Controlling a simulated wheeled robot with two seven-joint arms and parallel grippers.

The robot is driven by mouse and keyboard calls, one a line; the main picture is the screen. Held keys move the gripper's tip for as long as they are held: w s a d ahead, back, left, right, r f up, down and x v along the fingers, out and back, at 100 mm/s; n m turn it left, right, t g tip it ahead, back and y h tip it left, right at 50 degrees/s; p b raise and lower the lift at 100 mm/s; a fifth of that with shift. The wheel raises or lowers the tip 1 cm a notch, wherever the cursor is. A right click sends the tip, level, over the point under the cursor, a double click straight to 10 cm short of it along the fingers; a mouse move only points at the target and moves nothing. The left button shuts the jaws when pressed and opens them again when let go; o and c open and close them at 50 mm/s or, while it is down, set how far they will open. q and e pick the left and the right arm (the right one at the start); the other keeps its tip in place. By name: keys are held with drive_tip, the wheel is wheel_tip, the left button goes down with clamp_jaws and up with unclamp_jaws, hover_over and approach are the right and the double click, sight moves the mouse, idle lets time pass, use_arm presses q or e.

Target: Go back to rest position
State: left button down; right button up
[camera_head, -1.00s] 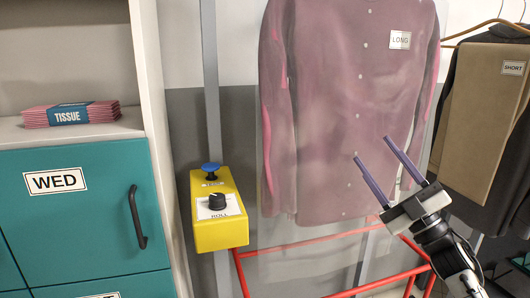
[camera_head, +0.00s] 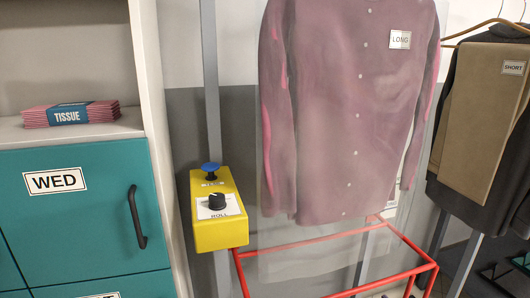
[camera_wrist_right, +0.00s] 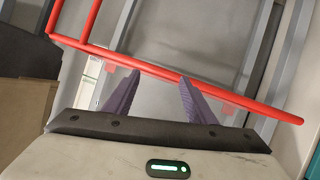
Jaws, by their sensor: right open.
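My right gripper (camera_wrist_right: 155,100) shows only in the right wrist view. Its two purple fingers are apart with nothing between them. A red rail (camera_wrist_right: 160,70) crosses the view just beyond the fingertips; I cannot tell how far away it is. The right gripper is out of the head view. My left gripper is in neither view.
A mauve long shirt (camera_head: 340,110) hangs in clear plastic above a red frame (camera_head: 310,242). A yellow control box (camera_head: 220,232) with a blue button and black knob is left of it. Dark clothes (camera_head: 452,202) hang at right.

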drive_tip(key=s+a+f+g, duration=0.1)
drive_tip(key=s+a+f, duration=0.2)
drive_tip(key=s, duration=0.7)
drive_tip(key=s+a+f+g+y, duration=0.1)
drive_tip(key=s+a+f, duration=0.3)
drive_tip(key=s, duration=0.6)
drive_tip(key=s+a+f+m+g+y, duration=0.1)
drive_tip(key=s+a+f, duration=0.3)
drive_tip(key=s, duration=0.6)
wheel_tip(320, 180, down, 2)
drive_tip(key=shift+s+a+f+g, duration=0.15)
drive_tip(key=shift+s+f+g, duration=0.1)
drive_tip(key=shift+g, duration=0.65)
